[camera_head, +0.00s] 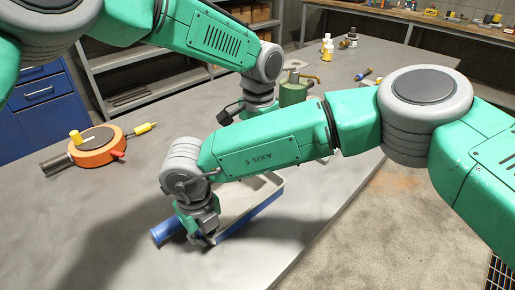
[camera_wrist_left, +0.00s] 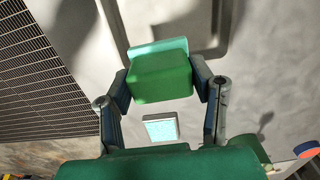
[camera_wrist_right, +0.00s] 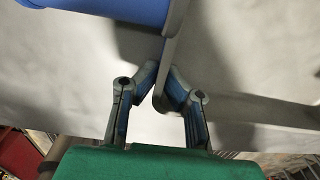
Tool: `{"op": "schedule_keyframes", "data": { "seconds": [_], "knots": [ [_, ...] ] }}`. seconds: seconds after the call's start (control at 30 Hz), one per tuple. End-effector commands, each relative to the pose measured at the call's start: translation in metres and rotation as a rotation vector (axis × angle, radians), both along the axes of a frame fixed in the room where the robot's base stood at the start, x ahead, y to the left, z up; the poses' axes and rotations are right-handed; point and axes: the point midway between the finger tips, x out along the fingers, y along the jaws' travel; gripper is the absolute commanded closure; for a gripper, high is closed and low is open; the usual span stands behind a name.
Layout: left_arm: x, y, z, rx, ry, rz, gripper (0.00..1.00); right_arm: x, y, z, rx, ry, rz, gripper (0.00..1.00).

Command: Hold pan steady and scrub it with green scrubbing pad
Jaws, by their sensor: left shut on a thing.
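The pan (camera_head: 262,208), blue outside and pale inside, rests on the grey table, with its blue handle (camera_head: 165,230) to the left. My right gripper (camera_head: 203,232) is low at the pan's handle end. In the right wrist view the fingers (camera_wrist_right: 160,75) straddle the pan's thin wall (camera_wrist_right: 174,40); whether they press on it is unclear. My left gripper (camera_wrist_left: 161,80) is shut on the green scrubbing pad (camera_wrist_left: 161,77). In the left wrist view the pad overlaps the pan's rim (camera_wrist_left: 232,30). My right arm hides part of the pan in the head view.
A green dispenser (camera_head: 293,90) stands behind my right forearm. Bottles (camera_head: 327,47) stand farther back. The left front of the table is clear.

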Motion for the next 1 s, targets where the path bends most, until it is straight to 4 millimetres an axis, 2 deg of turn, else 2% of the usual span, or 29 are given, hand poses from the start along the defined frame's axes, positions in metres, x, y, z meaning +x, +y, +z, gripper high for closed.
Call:
{"op": "schedule_keyframes", "data": {
  "seconds": [0.17,0.2,0.23,0.27,0.57,0.67,0.77,1.0],
  "knots": [
    [0.000,0.000,0.000,0.000,0.000,0.000,0.78,0.000,0.000,0.000,0.001,-0.001,0.000,1.00],
    [0.000,0.000,0.000,0.000,0.000,0.000,0.78,0.000,0.000,0.000,0.001,-0.001,0.000,0.83],
    [0.000,0.000,0.000,0.000,0.000,0.000,0.78,0.000,0.000,0.000,0.001,-0.001,0.000,0.72],
    [0.000,0.000,0.000,0.000,0.000,0.000,0.78,0.000,0.000,0.000,0.001,-0.001,0.000,0.71],
    [0.000,0.000,0.000,-0.001,-0.001,0.000,0.78,0.000,0.000,0.001,0.001,-0.001,0.000,0.71],
    [0.000,0.000,0.000,0.000,-0.001,0.000,0.78,0.001,0.000,0.007,0.002,-0.002,0.000,0.71],
    [0.000,0.000,0.000,0.000,-0.001,0.000,0.78,0.001,0.000,0.022,0.001,-0.003,0.000,0.71],
    [0.000,0.000,0.000,0.000,-0.001,0.000,0.78,0.002,0.001,0.074,0.002,-0.002,0.000,0.71]
  ]
}}
